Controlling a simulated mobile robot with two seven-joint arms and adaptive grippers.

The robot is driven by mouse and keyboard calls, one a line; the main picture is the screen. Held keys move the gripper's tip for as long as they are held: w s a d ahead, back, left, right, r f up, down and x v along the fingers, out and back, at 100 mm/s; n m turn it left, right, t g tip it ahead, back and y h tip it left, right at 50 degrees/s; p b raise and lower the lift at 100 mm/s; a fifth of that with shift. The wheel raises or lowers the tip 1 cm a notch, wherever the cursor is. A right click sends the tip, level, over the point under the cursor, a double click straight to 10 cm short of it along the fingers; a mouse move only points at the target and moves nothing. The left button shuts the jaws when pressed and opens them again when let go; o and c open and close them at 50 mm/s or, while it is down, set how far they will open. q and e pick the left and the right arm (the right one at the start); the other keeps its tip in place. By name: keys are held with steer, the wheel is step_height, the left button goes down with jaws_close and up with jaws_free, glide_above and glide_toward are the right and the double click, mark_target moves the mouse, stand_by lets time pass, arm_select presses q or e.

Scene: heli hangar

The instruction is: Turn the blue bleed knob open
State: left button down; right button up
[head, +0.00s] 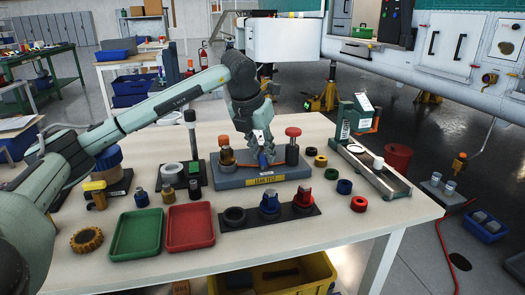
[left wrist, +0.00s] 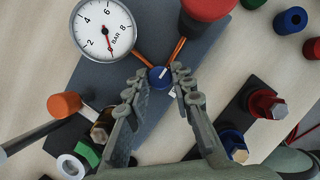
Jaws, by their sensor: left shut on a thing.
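The blue bleed knob (left wrist: 160,77) sits on the grey leak-test base (head: 236,180), and a white line on its top slants toward the upper right in the left wrist view. My left gripper (left wrist: 162,79) is shut on the knob, one finger on each side. In the head view the gripper (head: 264,150) reaches down from above, with a bit of blue (head: 263,160) showing under it. A round gauge (left wrist: 104,28) marked in bar stands beside the knob; its red needle points down in the left wrist view. My right gripper is not seen.
A red knob on a post (head: 292,133) and an orange-topped fitting (head: 225,143) flank the gripper. In front are a green tray (head: 137,234), a red tray (head: 190,227) and a dark holder with several coloured fittings (head: 304,210). Coloured rings lie to the right.

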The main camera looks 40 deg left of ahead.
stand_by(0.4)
arm_select(q)
steer(key=c, duration=1.3)
jaws_free()
steer(key=v, duration=1.2)
